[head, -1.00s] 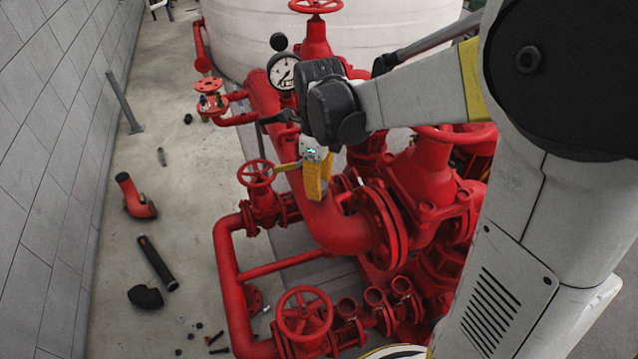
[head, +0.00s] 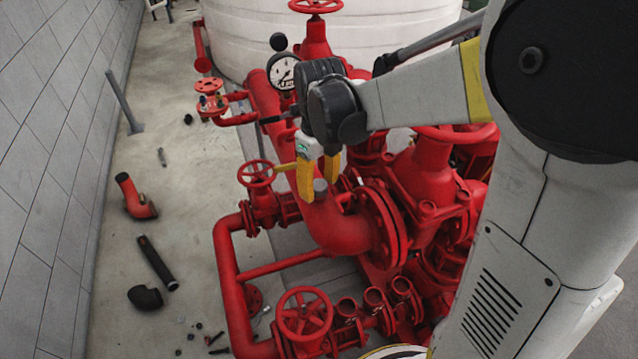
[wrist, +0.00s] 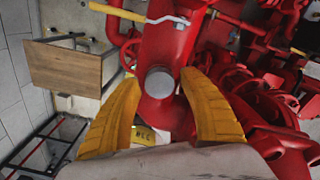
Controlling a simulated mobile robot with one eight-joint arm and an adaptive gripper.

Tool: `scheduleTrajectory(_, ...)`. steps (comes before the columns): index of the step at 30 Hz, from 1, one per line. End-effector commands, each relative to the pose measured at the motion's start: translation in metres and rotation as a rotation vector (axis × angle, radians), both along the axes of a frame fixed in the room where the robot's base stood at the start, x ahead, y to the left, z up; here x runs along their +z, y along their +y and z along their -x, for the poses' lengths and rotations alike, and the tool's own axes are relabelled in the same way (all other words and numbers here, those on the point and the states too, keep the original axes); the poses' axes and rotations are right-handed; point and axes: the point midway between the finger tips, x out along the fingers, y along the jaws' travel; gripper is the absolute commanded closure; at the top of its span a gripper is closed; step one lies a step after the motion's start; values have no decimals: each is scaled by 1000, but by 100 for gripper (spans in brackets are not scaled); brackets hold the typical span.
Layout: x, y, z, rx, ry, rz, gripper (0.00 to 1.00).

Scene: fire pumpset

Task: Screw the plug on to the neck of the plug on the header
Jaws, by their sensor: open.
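The grey round plug (head: 320,185) sits at the top of the red header pipe (head: 335,225), on its neck. In the wrist view the plug (wrist: 160,82) shows as a flat grey disc on the red pipe. The neck under it is mostly hidden, so I cannot tell how far the plug is screwed on. My gripper (head: 320,184) is open, its yellow fingers on either side of the plug. In the wrist view, my gripper (wrist: 160,105) shows clear gaps between both fingers and the plug.
A red handwheel valve (head: 257,174) with a yellow lever close by stands left of the gripper. A pressure gauge (head: 284,72) stands behind. Red flanges and pipes crowd the right. Loose pipe pieces (head: 157,262) lie on the open floor at left.

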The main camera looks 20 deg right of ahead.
Motion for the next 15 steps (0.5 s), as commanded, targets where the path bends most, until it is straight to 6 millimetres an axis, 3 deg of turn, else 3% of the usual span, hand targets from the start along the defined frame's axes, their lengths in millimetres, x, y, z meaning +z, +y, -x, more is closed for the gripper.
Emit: scheduleTrajectory(15, 0, 0, 0, 503, 0, 0, 50)
